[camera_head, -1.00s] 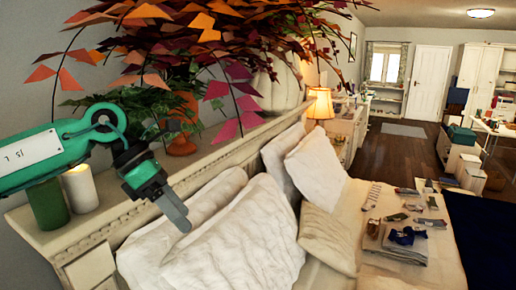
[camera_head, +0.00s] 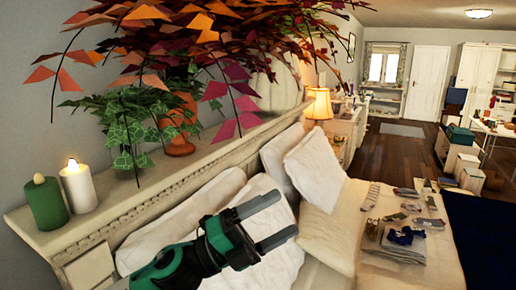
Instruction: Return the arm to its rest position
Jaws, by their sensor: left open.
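My left gripper (camera_head: 272,220) is open and empty. It shows at the lower middle of the head view, in front of the white pillows (camera_head: 190,215), with its two fingers spread and pointing right. Its green and black wrist comes in from the bottom edge, and the rest of that arm is out of view. My right gripper is not in view.
A carved headboard shelf (camera_head: 95,232) holds a green candle (camera_head: 46,204), a lit white candle (camera_head: 78,188) and leafy plants (camera_head: 130,120). A lit lamp (camera_head: 319,106) stands beyond. Folded cloths (camera_head: 397,243) and several socks lie on the bed (camera_head: 345,222).

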